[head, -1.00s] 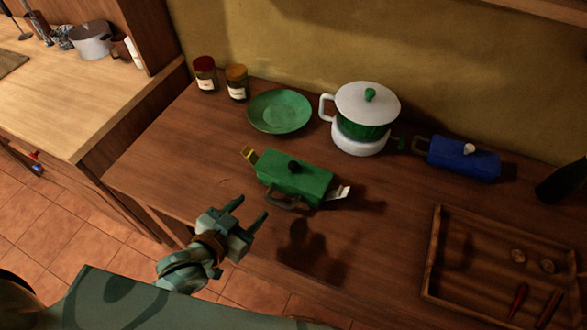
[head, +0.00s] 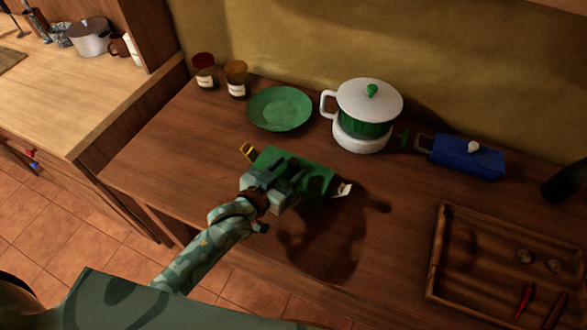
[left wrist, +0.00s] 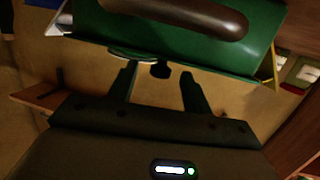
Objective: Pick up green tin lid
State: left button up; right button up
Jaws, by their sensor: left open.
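The green tin (head: 328,189) stands on the brown counter, with its green lid (head: 268,156) on top. My left gripper (head: 297,184) is open over the lid and hides much of it, including its black knob, in the head view. In the left wrist view the tin (left wrist: 110,28) fills the top, with its brown side handle (left wrist: 180,14) across it. The black knob (left wrist: 160,70) shows between the tips of my open left fingers (left wrist: 160,80). I cannot tell whether they touch it. My right gripper is out of view.
A green plate (head: 280,108), a white-lidded pot (head: 368,100) and a blue tin (head: 465,158) stand behind the green tin. Two jars (head: 236,80) are at the back left. A wooden tray (head: 436,250) lies at right. The counter's left front is clear.

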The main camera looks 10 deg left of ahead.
aim_at(290, 167)
pick_arm(q)
jog(key=x, duration=0.3)
jog(key=shift+w+f+b, duration=0.1)
jog(key=shift+w+b, duration=0.1)
jog(key=shift+b, duration=0.1)
jog(key=shift+s, duration=0.1)
jog(key=c, duration=1.1)
jog(key=shift+o, duration=0.2)
